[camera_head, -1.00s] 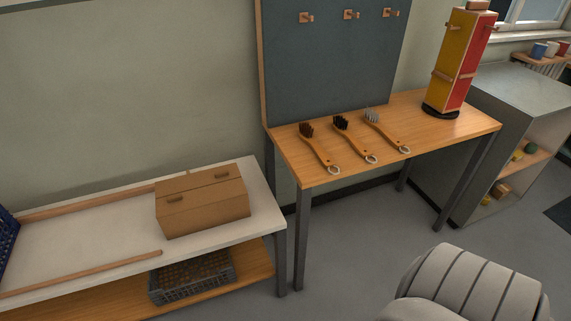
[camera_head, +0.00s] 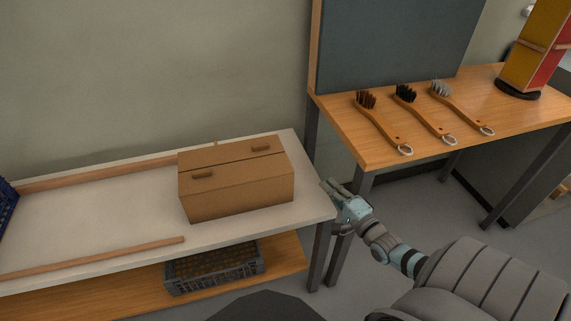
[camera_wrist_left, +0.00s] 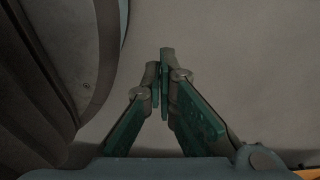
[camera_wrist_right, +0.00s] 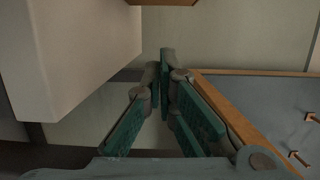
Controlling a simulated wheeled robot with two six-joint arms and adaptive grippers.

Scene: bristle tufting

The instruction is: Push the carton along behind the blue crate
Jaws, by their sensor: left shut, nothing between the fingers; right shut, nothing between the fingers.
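The brown carton (camera_head: 237,182) sits on the right part of the white bench top (camera_head: 95,215), its flaps closed. The blue crate (camera_head: 5,208) is cut off by the left edge of the head view. My right gripper (camera_head: 329,186) is shut and empty, just off the right end of the bench top and apart from the carton. In the right wrist view its closed fingertips (camera_wrist_right: 165,55) show beside the bench end, with a brown edge, likely the carton (camera_wrist_right: 162,2), at the top. My left gripper (camera_wrist_left: 164,55) is shut and empty over plain grey; the head view does not show it.
A wooden rail (camera_head: 100,173) runs along the back of the bench top and a shorter one (camera_head: 95,258) along the front. A grey crate (camera_head: 213,270) stands on the lower shelf. The wooden table (camera_head: 345,135) with brushes stands right of my right gripper.

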